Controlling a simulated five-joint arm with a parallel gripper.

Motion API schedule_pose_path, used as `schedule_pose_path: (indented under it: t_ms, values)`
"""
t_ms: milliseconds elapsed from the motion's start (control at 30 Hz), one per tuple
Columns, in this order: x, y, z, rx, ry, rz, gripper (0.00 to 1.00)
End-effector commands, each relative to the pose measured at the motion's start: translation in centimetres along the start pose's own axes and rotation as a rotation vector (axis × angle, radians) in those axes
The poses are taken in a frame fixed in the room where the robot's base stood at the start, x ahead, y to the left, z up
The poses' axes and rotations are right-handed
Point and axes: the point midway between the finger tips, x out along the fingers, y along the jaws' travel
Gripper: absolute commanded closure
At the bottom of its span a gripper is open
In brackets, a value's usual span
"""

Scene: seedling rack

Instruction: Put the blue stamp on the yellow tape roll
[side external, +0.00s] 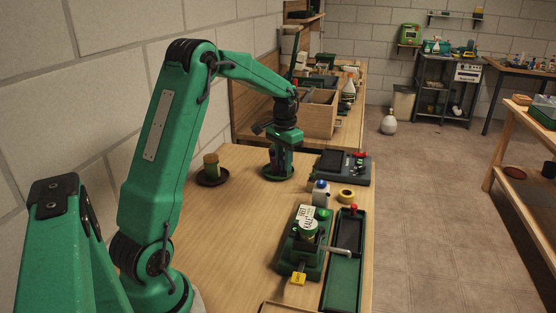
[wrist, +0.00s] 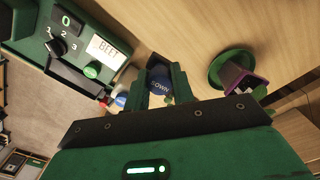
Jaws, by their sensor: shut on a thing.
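My gripper (side external: 280,157) hangs over the far part of the bench, to the left of and beyond the yellow tape roll (side external: 346,196). In the wrist view its fingers (wrist: 164,88) are shut on the blue stamp (wrist: 159,88), whose blue round face shows part of a word, "OWN". The side view does not show the stamp clearly in the fingers. The tape roll lies flat on the bench near its right edge, apart from my gripper. I cannot make out the roll in the wrist view.
A pale item with a blue top (side external: 321,187) stands just left of the roll. A dark device (side external: 345,167) lies behind it, and a green machine (side external: 304,242) and green tray (side external: 344,272) in front. A green saucer (wrist: 228,62) with a dark purple pot is near my gripper.

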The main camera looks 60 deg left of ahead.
Motion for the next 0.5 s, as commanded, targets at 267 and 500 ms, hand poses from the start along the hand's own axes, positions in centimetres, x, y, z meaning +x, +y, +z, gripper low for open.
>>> schedule_pose_path:
  t_ms: [267,500]
  values:
    - [-1.0,6.7,-6.0,0.072,0.001,0.0,0.98]
    - [-1.8,13.9,-9.9,0.13,0.0,0.0,0.98]
